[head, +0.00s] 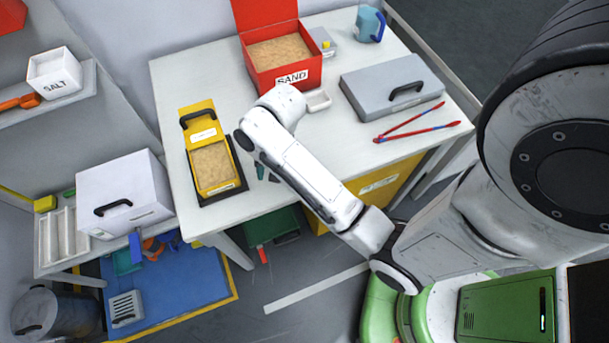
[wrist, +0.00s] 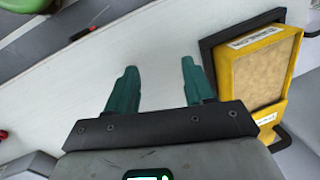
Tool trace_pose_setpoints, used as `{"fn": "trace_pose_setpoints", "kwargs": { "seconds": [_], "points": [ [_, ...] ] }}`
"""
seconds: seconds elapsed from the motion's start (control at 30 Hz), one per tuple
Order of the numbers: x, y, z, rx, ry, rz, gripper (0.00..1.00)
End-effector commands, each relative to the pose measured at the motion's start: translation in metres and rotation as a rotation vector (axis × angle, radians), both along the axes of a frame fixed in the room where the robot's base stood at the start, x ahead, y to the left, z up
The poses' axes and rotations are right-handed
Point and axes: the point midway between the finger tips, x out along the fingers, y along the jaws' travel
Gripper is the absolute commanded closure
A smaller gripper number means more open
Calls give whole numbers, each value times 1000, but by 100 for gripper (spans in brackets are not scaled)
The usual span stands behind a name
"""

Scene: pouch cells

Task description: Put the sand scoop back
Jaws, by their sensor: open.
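A red sand box (head: 283,68) labelled SAND stands open at the back of the white table (head: 345,152), with sand inside. An orange-red tool (head: 20,101), which may be the scoop, lies on the left wall shelf beside the white SALT box (head: 54,74); I cannot tell for sure. My gripper (head: 267,174) is open near the table's front edge, right of a yellow sand-filled case (head: 213,165) on a black base. In the wrist view the teal fingers (wrist: 159,70) are apart with nothing between them, and the yellow case (wrist: 257,78) is to their right.
A grey case (head: 391,85), red-and-blue tongs (head: 416,122), a small white dish (head: 317,100) and a blue jug (head: 370,24) are on the table. A white box (head: 123,194) stands at lower left. The table's middle is partly hidden by my arm.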

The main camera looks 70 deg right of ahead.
Motion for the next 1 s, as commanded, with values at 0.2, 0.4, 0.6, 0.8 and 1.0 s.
{"fn": "trace_pose_setpoints", "kwargs": {
  "seconds": [0.2, 0.4, 0.6, 0.8, 1.0],
  "points": [
    [-68, 56, -1, -155, -18, 622, 47],
    [-98, 63, 9, -241, -19, 927, 47],
    [-102, 63, 11, -255, -17, 980, 47],
    [-102, 63, 11, -254, -18, 977, 47],
    [-102, 63, 11, -253, -18, 976, 47]
  ]
}}
